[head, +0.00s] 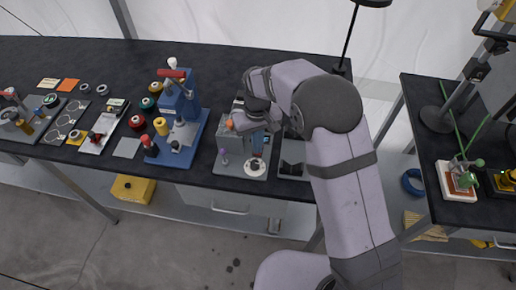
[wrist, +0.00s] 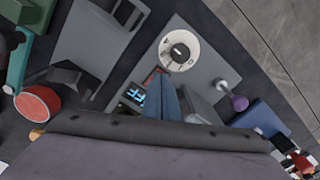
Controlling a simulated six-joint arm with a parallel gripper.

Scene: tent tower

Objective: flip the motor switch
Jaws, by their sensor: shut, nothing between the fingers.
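A grey machine base (head: 232,169) stands near the table's front edge, with a white disc (head: 255,167), a purple knob (head: 224,157) and an orange knob (head: 229,124). The wrist view shows the same white disc (wrist: 180,50) and purple knob (wrist: 239,103). A small dark panel with glowing blue letters (wrist: 134,94), partly readable as "FF", sits beside a red part (wrist: 154,76) that may be the switch. My gripper (wrist: 160,84) is shut and empty, its blue fingers over the red part and hiding some of it. I cannot tell whether they touch. It also shows in the head view (head: 257,147).
A blue press (head: 178,100) stands to the left, with red and green spools nearby. A dark-slotted grey fixture (head: 292,160) is close on the right. A second table (head: 470,210) with a lamp stands farther right. The back of the main table is mostly clear.

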